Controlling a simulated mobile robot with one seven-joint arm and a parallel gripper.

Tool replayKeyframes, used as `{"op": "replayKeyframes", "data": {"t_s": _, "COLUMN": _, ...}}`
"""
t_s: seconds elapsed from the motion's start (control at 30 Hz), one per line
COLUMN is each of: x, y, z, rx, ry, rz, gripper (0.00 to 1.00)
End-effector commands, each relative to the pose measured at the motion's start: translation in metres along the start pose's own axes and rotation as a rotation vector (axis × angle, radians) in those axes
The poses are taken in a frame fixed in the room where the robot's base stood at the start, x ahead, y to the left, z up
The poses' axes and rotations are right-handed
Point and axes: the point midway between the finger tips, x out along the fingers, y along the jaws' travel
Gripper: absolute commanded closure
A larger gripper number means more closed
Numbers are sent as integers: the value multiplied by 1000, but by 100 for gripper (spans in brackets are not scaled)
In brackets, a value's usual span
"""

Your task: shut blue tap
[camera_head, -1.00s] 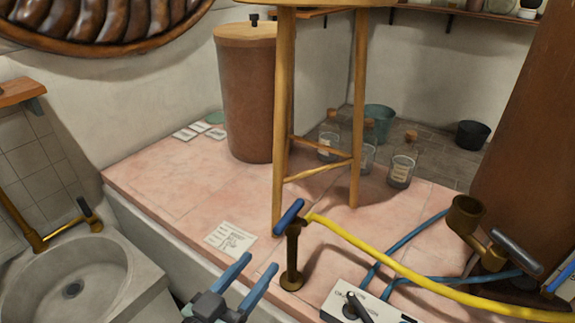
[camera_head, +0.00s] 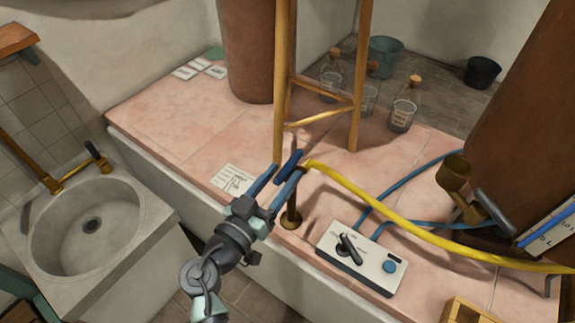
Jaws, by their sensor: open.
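The blue tap is a short dark blue lever (camera_head: 289,166) on top of a brass standpipe (camera_head: 291,212) at the front edge of the pink counter. A yellow hose (camera_head: 385,204) runs from its top to the right. My gripper (camera_head: 277,178) is open, with its two blue fingers pointing up at the lever. The lever appears between or just beyond the fingertips; I cannot tell whether they touch it. The right finger hides part of the standpipe.
A control box (camera_head: 360,257) with a black lever and blue button sits right of the standpipe. A white paper card (camera_head: 233,180) lies left. Wooden stool legs (camera_head: 281,90) stand behind. A stone basin (camera_head: 95,230) with another tap (camera_head: 97,157) is at left. Corked bottles (camera_head: 404,105) stand further back.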

Motion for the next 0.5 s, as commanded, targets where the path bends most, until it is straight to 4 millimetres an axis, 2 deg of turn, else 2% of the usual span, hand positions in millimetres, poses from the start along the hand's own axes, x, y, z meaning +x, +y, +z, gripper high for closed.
{"op": "replayKeyframes", "data": {"t_s": 0.03, "x": 9, "y": 0, "z": -1, "rx": 1, "ry": 0, "rz": 2, "gripper": 47}}
{"op": "replayKeyframes", "data": {"t_s": 0.2, "x": 25, "y": 0, "z": 0, "rx": 1, "ry": 0, "rz": 1, "gripper": 47}}
{"op": "replayKeyframes", "data": {"t_s": 0.5, "x": 30, "y": 0, "z": 0, "rx": 1, "ry": 0, "rz": 0, "gripper": 47}}
